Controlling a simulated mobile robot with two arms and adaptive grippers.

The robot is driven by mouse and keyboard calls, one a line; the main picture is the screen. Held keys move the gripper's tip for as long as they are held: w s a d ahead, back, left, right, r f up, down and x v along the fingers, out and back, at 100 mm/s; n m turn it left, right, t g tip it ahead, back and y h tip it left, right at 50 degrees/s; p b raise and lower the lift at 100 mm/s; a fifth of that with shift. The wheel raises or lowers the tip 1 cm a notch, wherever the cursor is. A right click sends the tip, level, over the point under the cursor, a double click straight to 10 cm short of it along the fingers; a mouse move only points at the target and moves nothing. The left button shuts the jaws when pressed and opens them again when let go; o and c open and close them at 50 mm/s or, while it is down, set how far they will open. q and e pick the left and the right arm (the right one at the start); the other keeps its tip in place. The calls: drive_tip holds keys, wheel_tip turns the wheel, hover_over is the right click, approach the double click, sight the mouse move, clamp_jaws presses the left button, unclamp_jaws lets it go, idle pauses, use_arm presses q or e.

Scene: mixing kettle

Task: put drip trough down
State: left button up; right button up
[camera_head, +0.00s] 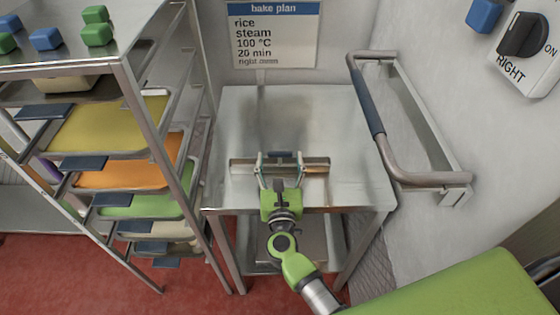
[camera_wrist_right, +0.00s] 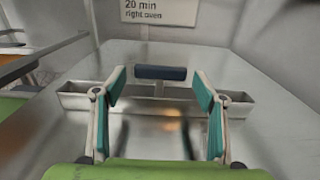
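The drip trough (camera_head: 315,166) is a long, narrow metal channel with a dark blue grip (camera_wrist_right: 160,72) at its middle. It lies crosswise over the steel table (camera_head: 235,120) and appears to rest on the top, though a small gap below could not be told. My right gripper (camera_head: 279,160) is at the trough's middle, with its fingers spread wide. In the right wrist view the teal finger pads (camera_wrist_right: 160,95) stand apart on both sides of the blue grip, with clear space between. My left gripper is not in view.
A rack (camera_head: 130,75) with colored trays stands close at left, colored blocks on its top. A bent rail with a blue sleeve (camera_head: 366,101) is on the right. A bake plan sign (camera_head: 274,35) hangs behind. The table's back half is clear.

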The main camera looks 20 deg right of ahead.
drive_tip(key=shift+s+r, duration=0.1)
drive_tip(key=shift+r, duration=0.1)
drive_tip(key=b+v, duration=0.3)
drive_tip(key=v, duration=0.8)
drive_tip(key=shift+f, duration=0.15)
drive_tip(key=shift+s+a, duration=0.15)
drive_tip(key=shift+s, duration=0.3)
